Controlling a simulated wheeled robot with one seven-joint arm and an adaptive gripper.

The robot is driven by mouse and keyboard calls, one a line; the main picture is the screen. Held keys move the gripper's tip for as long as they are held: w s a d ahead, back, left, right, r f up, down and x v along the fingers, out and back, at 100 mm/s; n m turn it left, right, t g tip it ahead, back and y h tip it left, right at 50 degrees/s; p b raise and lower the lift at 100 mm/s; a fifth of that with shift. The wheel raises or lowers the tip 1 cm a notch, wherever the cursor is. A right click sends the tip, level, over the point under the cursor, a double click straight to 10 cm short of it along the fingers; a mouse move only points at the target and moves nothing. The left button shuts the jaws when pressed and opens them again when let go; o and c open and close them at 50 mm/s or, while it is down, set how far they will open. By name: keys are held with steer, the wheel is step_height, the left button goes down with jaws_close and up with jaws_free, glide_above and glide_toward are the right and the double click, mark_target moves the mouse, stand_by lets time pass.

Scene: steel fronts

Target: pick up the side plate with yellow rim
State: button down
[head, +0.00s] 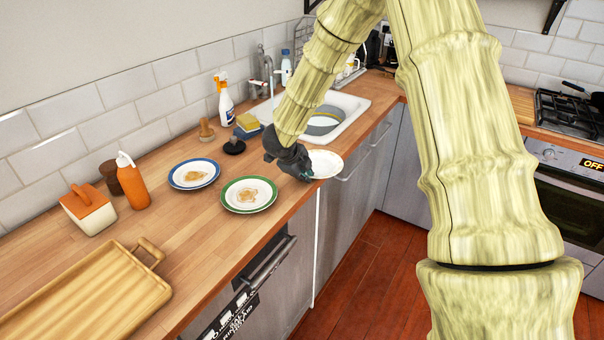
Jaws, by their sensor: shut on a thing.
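The side plate with yellow rim (326,164) is a pale plate with a thin yellowish rim in the head view. It is beside the sink, at the counter's front edge. My dark gripper (303,171) is shut on its left edge. The gripper hides that part of the plate. I cannot tell whether the plate is clear of the counter.
A green-rimmed plate (248,206) and a blue-rimmed plate (194,185), both with brown stains, lie on the counter to the left. A wooden tray (140,300) is nearer. The sink (352,106) holds a striped bowl (323,125). Bottles stand along the wall.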

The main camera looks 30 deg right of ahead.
steer(key=shift+s+d+f, duration=0.1)
steer(key=shift+s+d, duration=0.05)
steer(key=shift+d, duration=0.05)
steer(key=c, duration=1.4)
jaws_free()
steer(key=shift+c, duration=0.2)
steer(key=shift+a, duration=0.1)
steer(key=shift+a+r, duration=0.15)
steer(key=shift+r, duration=0.15)
steer(key=v, duration=1.1)
steer(key=shift+r, duration=0.15)
steer(key=shift+c, duration=0.2)
